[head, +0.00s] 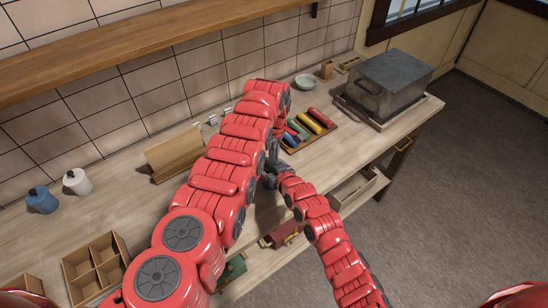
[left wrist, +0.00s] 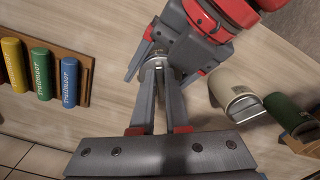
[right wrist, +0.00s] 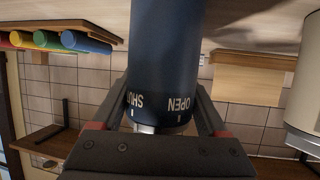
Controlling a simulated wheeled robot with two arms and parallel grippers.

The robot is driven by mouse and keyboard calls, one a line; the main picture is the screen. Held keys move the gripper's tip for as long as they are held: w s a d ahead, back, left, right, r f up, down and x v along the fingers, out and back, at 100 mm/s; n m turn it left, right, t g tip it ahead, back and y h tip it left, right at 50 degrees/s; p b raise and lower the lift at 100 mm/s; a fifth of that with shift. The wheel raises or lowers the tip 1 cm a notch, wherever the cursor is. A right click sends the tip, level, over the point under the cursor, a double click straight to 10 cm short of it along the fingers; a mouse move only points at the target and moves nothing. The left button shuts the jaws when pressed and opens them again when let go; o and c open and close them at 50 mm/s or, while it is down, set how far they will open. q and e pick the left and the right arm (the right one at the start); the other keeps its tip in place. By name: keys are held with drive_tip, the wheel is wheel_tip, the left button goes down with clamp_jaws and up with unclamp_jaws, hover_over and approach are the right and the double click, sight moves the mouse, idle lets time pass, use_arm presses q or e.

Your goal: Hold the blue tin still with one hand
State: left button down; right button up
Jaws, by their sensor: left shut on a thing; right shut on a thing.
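The blue tin (right wrist: 165,60) fills the middle of the right wrist view, with "SHUT" and "OPEN" in white near its metal end. My right gripper (right wrist: 165,108) is shut on its body, one finger on each side. My left gripper (left wrist: 158,80) points down from above, in the left wrist view. Its fingers close on a small metal piece (left wrist: 158,62) that looks like the tin's top end, right beside my right gripper. In the head view my left arm hides the tin, and the grippers meet as a grey cluster (head: 274,168) in front of the roller rack.
A wooden rack (head: 325,132) with several coloured rollers lies close by. A wooden stand (head: 172,153), a divided box (head: 95,268), blue (head: 42,202) and white (head: 77,182) jars and a lidded metal box (head: 390,82) are farther off.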

use_arm(q)
drive_tip(key=c, duration=0.9)
unclamp_jaws()
drive_tip(key=shift+d+r, duration=0.1)
drive_tip(key=shift+r, duration=0.45)
wheel_tip(320, 180, up, 11)
